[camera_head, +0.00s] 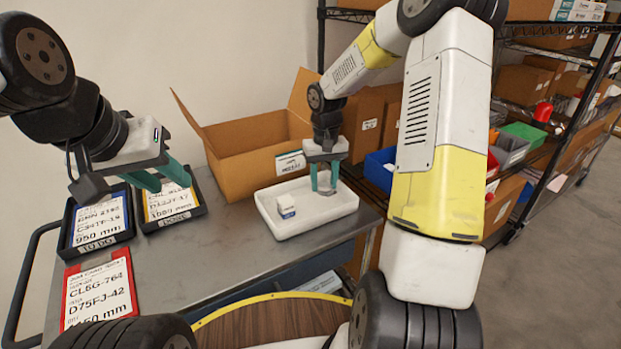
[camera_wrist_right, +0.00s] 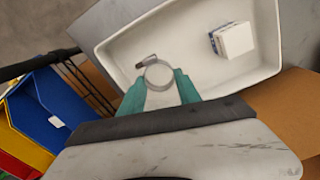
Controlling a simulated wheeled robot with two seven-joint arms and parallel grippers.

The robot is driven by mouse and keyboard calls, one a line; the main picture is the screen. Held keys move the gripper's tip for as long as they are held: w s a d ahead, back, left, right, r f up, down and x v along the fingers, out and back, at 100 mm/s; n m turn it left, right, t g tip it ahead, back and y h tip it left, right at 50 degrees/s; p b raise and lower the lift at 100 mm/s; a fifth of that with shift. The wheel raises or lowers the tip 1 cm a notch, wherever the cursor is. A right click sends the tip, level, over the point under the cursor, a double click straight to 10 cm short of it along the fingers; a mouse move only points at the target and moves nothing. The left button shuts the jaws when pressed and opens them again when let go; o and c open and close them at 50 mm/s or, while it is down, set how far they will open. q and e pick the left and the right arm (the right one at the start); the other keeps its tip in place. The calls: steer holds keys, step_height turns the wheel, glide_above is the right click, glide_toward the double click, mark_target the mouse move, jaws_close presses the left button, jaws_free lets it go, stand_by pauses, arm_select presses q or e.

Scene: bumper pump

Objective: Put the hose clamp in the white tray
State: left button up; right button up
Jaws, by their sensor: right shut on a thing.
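The white tray (camera_head: 335,213) lies on the table's right part, with a small white box (camera_head: 286,207) inside it. It fills much of the right wrist view (camera_wrist_right: 262,68). The hose clamp (camera_wrist_right: 158,77) is a thin silver ring with a small screw housing, held between the teal fingertips of my right gripper (camera_wrist_right: 160,88). In the head view my right gripper (camera_head: 324,188) points down over the tray's right rear part; the clamp is too small to make out there. Whether it touches the tray floor I cannot tell. My left gripper (camera_head: 160,178) is open and empty above the black bins.
An open cardboard box (camera_head: 245,160) stands behind the tray. Two black bins with labels (camera_head: 98,222) and a red-framed card (camera_head: 98,290) are at the left. A blue bin (camera_head: 379,168) is right of the tray. The table's middle (camera_head: 210,250) is clear.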

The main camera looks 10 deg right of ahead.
mark_target(320, 184)
steer(key=shift+w+a, duration=0.3)
steer(key=shift+a, duration=0.05)
steer(key=shift+w+a+f, duration=0.1)
steer(key=shift+f, duration=1.7)
steer(key=shift+f, duration=0.1)
steer(key=o, duration=1.3)
